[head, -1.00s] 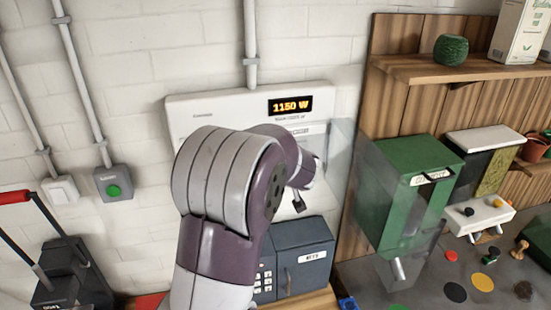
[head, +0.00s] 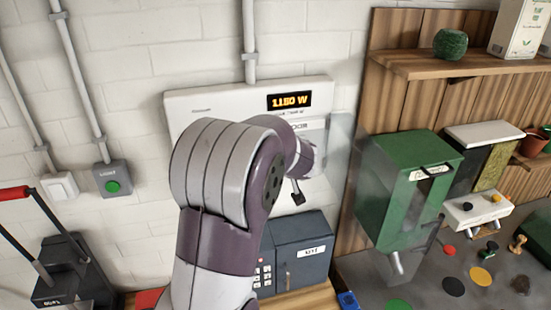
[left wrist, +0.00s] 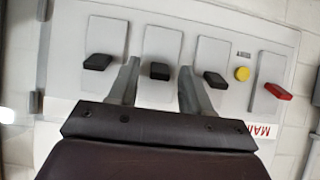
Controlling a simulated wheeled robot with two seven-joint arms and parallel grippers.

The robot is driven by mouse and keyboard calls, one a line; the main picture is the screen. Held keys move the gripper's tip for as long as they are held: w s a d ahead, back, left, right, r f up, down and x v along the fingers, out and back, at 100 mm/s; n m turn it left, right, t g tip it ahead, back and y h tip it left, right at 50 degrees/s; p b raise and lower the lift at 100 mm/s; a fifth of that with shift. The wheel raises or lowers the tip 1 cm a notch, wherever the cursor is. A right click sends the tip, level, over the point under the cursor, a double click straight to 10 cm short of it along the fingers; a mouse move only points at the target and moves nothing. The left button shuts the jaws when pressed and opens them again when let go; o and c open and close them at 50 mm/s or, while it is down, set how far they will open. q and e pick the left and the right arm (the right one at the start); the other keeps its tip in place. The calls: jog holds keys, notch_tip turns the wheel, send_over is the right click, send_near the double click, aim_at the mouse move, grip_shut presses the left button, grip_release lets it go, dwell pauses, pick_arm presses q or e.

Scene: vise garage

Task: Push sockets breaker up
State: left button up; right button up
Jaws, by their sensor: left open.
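The white breaker panel (head: 215,103) hangs on the wall with a lit display (head: 289,101) that reads about 1150 W. In the left wrist view its face (left wrist: 225,25) carries three black levers and one red lever (left wrist: 277,91). The black levers are a left one (left wrist: 97,62), a middle one (left wrist: 159,71) and a right one (left wrist: 215,80). I cannot read which is the sockets breaker. My left gripper (left wrist: 157,85) is open, its fingers either side of the middle lever; contact is unclear. My left arm hides much of the panel in the head view. My right gripper is not in view.
A yellow button (left wrist: 242,73) sits beside the red lever. A grey key box (head: 301,255) stands below the panel. A green box (head: 405,190) and a wooden shelf (head: 460,66) are at the right. A light switch with a green button (head: 113,187) is at the left.

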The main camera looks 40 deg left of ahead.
pick_arm(q)
jog(key=v, duration=1.2)
jog(key=shift+r, duration=0.15)
jog(key=shift+s+d, duration=0.1)
jog(key=shift+d, duration=0.05)
